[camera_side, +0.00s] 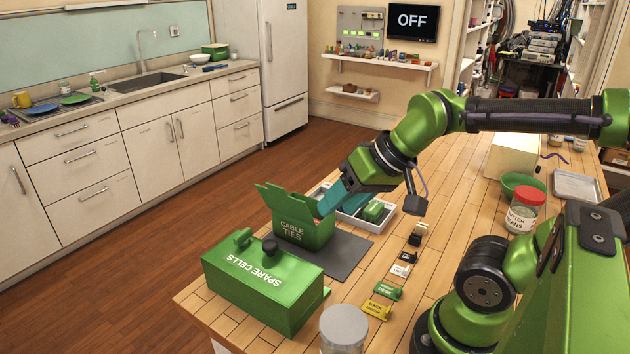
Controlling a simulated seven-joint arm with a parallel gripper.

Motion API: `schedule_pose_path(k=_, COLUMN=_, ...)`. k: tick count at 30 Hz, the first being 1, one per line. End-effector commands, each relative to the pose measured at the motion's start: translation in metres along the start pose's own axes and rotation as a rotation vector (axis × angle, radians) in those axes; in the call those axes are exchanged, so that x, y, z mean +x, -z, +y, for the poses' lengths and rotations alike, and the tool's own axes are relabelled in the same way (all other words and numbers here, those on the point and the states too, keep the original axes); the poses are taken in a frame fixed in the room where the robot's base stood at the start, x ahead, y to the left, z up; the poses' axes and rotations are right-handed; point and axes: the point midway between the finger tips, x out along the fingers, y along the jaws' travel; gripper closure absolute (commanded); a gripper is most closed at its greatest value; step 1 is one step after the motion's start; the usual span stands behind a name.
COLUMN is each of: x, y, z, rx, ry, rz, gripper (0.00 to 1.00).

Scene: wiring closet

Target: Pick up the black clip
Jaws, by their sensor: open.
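A row of small clips runs along the table's middle. A green clip (388,291) and a yellow clip (377,310) lie nearer the camera. My gripper (325,205), with teal fingers, is open at the right rim of the green "CABLE TIES" box (300,232), left of and away from the black clip. I cannot tell whether the fingertips are inside the box or in front of it.
The box's flaps stand open on a dark mat (345,258). A green "SPARE CELLS" case (262,285) stands in front of it. A grey-white tray (378,222) holds a green block (373,210). A red-lidded jar (523,210) and a green bowl (520,184) stand right.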

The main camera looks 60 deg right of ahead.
Motion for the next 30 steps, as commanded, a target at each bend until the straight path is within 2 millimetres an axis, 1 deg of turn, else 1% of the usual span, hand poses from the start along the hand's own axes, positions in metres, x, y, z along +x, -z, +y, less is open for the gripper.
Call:
schedule_pose_path(k=1, x=0.006, y=0.011, z=0.017, rx=0.066, ry=-0.046, rz=-0.01, gripper=0.49)
schedule_pose_path(k=2, x=0.009, y=0.018, z=0.03, rx=0.108, ry=-0.077, rz=-0.018, gripper=0.49)
schedule_pose_path(k=3, x=0.013, y=0.029, z=0.05, rx=0.146, ry=-0.123, rz=-0.034, gripper=0.49)
schedule_pose_path(k=5, x=0.016, y=0.043, z=0.085, rx=0.173, ry=-0.196, rz=-0.073, gripper=0.49)
schedule_pose_path(k=6, x=0.017, y=0.051, z=0.111, rx=0.171, ry=-0.241, rz=-0.108, gripper=0.49)
schedule_pose_path(k=7, x=0.016, y=0.055, z=0.132, rx=0.163, ry=-0.272, rz=-0.139, gripper=0.49)
schedule_pose_path(k=8, x=0.015, y=0.058, z=0.153, rx=0.15, ry=-0.299, rz=-0.172, gripper=0.49)
schedule_pose_path(k=9, x=0.012, y=0.06, z=0.181, rx=0.126, ry=-0.329, rz=-0.223, gripper=0.49)
schedule_pose_path(k=12, x=0.002, y=0.057, z=0.242, rx=0.024, ry=-0.361, rz=-0.358, gripper=0.49)
schedule_pose_path(k=15, x=-0.009, y=0.051, z=0.277, rx=-0.106, ry=-0.345, rz=-0.466, gripper=0.49)
schedule_pose_path(k=17, x=-0.013, y=0.051, z=0.286, rx=-0.192, ry=-0.326, rz=-0.51, gripper=0.49)
schedule_pose_path(k=19, x=-0.018, y=0.053, z=0.287, rx=-0.29, ry=-0.305, rz=-0.537, gripper=0.49)
schedule_pose_path(k=23, x=-0.019, y=0.051, z=0.285, rx=-0.388, ry=-0.271, rz=-0.565, gripper=0.49)
schedule_pose_path(k=26, x=-0.012, y=0.046, z=0.288, rx=-0.408, ry=-0.262, rz=-0.572, gripper=0.49)
schedule_pose_path(k=30, x=0.011, y=0.033, z=0.297, rx=-0.408, ry=-0.26, rz=-0.573, gripper=0.49)
